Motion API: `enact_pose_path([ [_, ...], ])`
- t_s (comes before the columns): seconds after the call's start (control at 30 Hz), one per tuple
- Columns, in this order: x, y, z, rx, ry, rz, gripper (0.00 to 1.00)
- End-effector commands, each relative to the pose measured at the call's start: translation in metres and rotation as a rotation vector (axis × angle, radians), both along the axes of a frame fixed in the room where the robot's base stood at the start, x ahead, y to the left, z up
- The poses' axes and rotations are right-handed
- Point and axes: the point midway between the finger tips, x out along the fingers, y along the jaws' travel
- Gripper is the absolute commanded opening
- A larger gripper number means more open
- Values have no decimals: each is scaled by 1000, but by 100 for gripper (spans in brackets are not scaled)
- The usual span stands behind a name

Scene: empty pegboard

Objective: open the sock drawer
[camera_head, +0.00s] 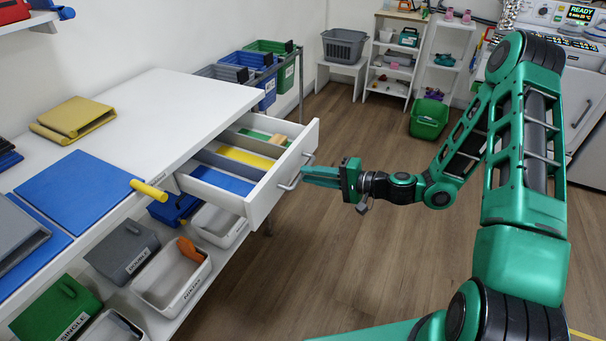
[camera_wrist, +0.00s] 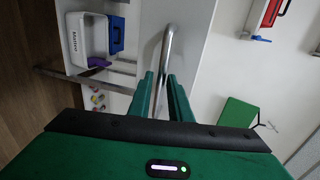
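The drawer (camera_head: 262,205) is pulled out from under the white worktop, its front panel standing well clear of the cabinet. Its inside shows blue, yellow and green strips between dividers. A curved metal handle (camera_head: 289,184) sits on the drawer front. My gripper (camera_head: 304,175) is at the handle, its fingertips pointing at the drawer front. In the wrist view the handle (camera_wrist: 168,45) runs between the two green fingers of my gripper (camera_wrist: 161,82). A narrow gap shows between the fingers beside the bar, so they look parted. Any contact with the handle is hidden.
A yellow handle (camera_head: 148,189) juts from the worktop (camera_head: 150,115) edge left of the drawer. Labelled bins, one a white bin (camera_head: 172,277), stand on the shelf below. Blue and green bins (camera_head: 268,66) are behind the drawer. The wooden floor (camera_head: 340,240) in front is clear.

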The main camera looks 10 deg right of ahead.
Motion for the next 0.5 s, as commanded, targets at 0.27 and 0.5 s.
enact_pose_path([
  [0.27,-27,-43,10,0,2,-3,18],
  [0.5,-39,-60,14,-1,2,0,18],
])
